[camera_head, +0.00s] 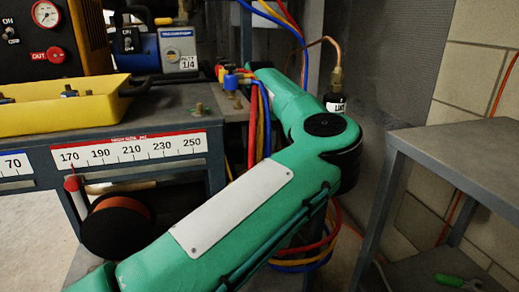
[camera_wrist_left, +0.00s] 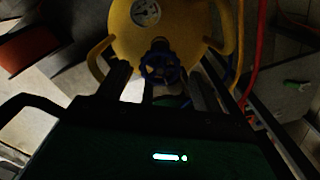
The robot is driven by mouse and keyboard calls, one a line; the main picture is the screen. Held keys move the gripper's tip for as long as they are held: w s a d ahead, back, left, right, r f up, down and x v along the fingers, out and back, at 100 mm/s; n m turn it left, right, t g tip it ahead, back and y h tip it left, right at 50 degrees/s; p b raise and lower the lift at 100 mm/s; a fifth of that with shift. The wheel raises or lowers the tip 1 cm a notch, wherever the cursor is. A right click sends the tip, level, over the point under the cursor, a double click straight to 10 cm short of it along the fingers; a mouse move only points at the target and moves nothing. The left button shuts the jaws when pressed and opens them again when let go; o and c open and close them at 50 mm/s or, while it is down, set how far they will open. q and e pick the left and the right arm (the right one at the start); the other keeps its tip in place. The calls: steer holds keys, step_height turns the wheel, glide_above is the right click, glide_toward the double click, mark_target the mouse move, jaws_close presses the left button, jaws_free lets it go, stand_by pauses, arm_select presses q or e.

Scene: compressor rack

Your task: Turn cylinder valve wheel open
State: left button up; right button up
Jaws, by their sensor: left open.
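The blue valve wheel (camera_wrist_left: 158,67) sits on top of a yellow cylinder (camera_wrist_left: 186,25) in the left wrist view. The cylinder has yellow handles on both sides and a round white gauge (camera_wrist_left: 146,12). My left gripper (camera_wrist_left: 160,83) is open, with its dark fingers to either side of the wheel in the picture. The view is dark, and I cannot tell whether a finger touches the wheel. In the head view my green left arm crosses the middle, and neither its gripper nor the valve wheel shows. My right gripper is in neither view.
A rack bench with a yellow tray (camera_head: 60,117) and a pressure scale strip (camera_head: 133,152) stands at the left. Red, yellow and blue hoses (camera_head: 264,125) hang behind my arm. A grey table (camera_head: 470,150) stands at the right.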

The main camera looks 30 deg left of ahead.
arm_select(q)
steer(key=shift+f, duration=0.3)
